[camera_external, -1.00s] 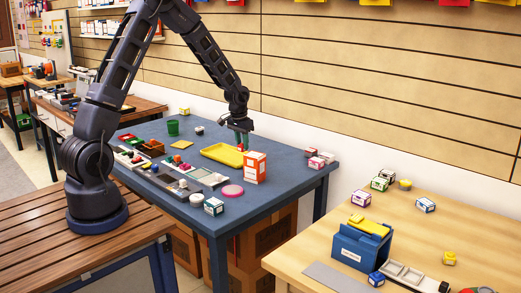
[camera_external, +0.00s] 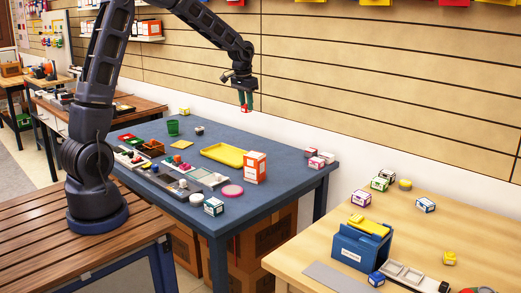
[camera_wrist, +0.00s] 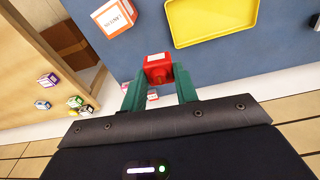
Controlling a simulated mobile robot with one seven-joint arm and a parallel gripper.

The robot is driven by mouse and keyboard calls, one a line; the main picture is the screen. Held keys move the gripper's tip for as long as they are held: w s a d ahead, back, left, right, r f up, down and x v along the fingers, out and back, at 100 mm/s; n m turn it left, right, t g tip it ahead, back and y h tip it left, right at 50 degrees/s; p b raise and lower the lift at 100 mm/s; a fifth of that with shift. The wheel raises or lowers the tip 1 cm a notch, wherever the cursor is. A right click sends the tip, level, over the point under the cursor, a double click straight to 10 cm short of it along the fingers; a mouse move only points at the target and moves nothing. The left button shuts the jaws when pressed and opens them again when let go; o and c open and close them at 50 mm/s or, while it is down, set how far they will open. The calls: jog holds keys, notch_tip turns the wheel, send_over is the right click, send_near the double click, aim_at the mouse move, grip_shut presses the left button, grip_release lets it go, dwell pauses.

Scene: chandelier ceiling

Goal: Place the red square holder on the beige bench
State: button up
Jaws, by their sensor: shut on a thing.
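My gripper (camera_external: 245,98) is high above the far edge of the blue table, in front of the slatted wall. Its green fingers are shut on a small red block-like thing, the red square holder (camera_external: 243,107). In the wrist view the red holder (camera_wrist: 157,62) sits between the fingertips, with a pale top face and a rounded red part facing the camera. The beige bench (camera_external: 325,238) is at the lower right of the external view, well apart from the gripper. It shows at the left of the wrist view (camera_wrist: 35,62).
The blue table (camera_external: 275,202) holds a yellow tray (camera_external: 224,154), an orange-white box (camera_external: 255,167) and several small items. On the bench stand a blue file box (camera_external: 358,250), several small boxes and a grey tray. The bench's left middle is clear.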

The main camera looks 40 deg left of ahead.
jog(key=s+d+m, duration=0.3)
jog(key=s+d, duration=0.1)
jog(key=d, duration=0.7)
jog(key=s+d+m+h, duration=0.1)
jog(key=s+d+m, duration=0.2)
jog(key=d, duration=0.9)
jog(key=s+d+m, duration=0.4)
jog(key=d, duration=0.7)
jog(key=s+d+m+g, duration=0.1)
jog(key=s+d+m, duration=0.6)
jog(key=s+d, duration=1.35)
jog(key=f, duration=1.6)
jog(key=s+f, duration=0.1)
jog(key=f, duration=0.8)
jog(key=shift+a, duration=0.4)
jog(key=o, duration=1)
jog(key=shift+f, duration=0.1)
jog(key=shift+o, duration=0.2)
